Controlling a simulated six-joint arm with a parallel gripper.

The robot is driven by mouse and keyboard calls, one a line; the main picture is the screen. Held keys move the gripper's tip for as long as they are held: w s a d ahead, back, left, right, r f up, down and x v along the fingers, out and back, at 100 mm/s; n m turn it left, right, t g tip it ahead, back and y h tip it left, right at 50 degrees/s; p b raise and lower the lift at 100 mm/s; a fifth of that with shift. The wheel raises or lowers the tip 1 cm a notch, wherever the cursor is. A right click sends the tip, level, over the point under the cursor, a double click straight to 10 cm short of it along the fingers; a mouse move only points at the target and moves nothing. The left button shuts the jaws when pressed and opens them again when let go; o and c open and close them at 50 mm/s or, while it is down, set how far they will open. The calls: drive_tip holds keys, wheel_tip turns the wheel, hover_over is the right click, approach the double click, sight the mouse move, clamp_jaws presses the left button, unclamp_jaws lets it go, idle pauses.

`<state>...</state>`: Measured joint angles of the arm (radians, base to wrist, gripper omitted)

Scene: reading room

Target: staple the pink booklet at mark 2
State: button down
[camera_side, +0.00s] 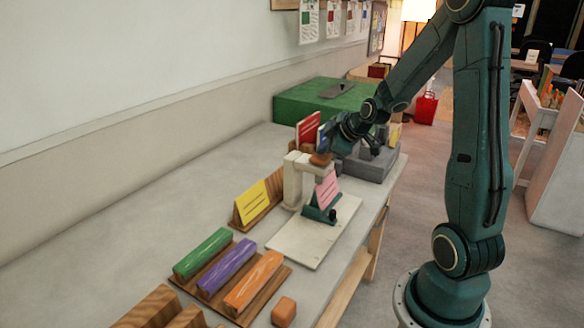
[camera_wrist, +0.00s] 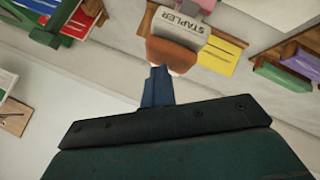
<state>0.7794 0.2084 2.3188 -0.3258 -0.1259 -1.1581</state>
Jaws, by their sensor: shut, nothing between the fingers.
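The pink booklet (camera_side: 328,190) stands tilted in a small green holder (camera_side: 320,214) on a pale board (camera_side: 290,246). A corner of it shows in the wrist view (camera_wrist: 206,4). The cream stapler (camera_side: 291,184) stands right behind the booklet; its head reads STAPLER in the wrist view (camera_wrist: 182,27). It has an orange-brown knob (camera_side: 320,159), which also shows in the wrist view (camera_wrist: 168,54). My gripper (camera_side: 325,148) is shut and empty, its blue fingertips (camera_wrist: 159,72) right at the knob. I cannot tell whether they touch it. I cannot make out mark 2.
A yellow booklet (camera_side: 250,204) leans on a wooden stand. Green (camera_side: 203,253), purple (camera_side: 227,265) and orange (camera_side: 253,280) bars lie on a rack in front. A red booklet (camera_side: 308,130) and a grey box (camera_side: 370,164) stand behind. The table's left side is clear.

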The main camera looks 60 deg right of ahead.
sight(324, 157)
drive_tip(key=shift+s+r, duration=0.1)
drive_tip(key=shift+r, duration=1.45)
drive_tip(key=shift+r, duration=0.1)
drive_tip(key=shift+r, duration=2.45)
drive_tip(key=s+a+r+m+g+y, duration=0.15)
drive_tip(key=s+a, duration=0.35)
drive_tip(key=a, duration=0.5)
drive_tip(key=s+a+r+m+g+y, duration=0.1)
drive_tip(key=s+a+r+m, duration=0.1)
drive_tip(key=s+a, duration=0.65)
drive_tip(key=s+a+f+m, duration=0.1)
drive_tip(key=s+a+m, duration=0.1)
drive_tip(key=s+a, duration=0.3)
drive_tip(key=shift+s+a+g, duration=0.2)
drive_tip(key=shift+a+g, duration=0.15)
drive_tip(key=shift+a, duration=0.25)
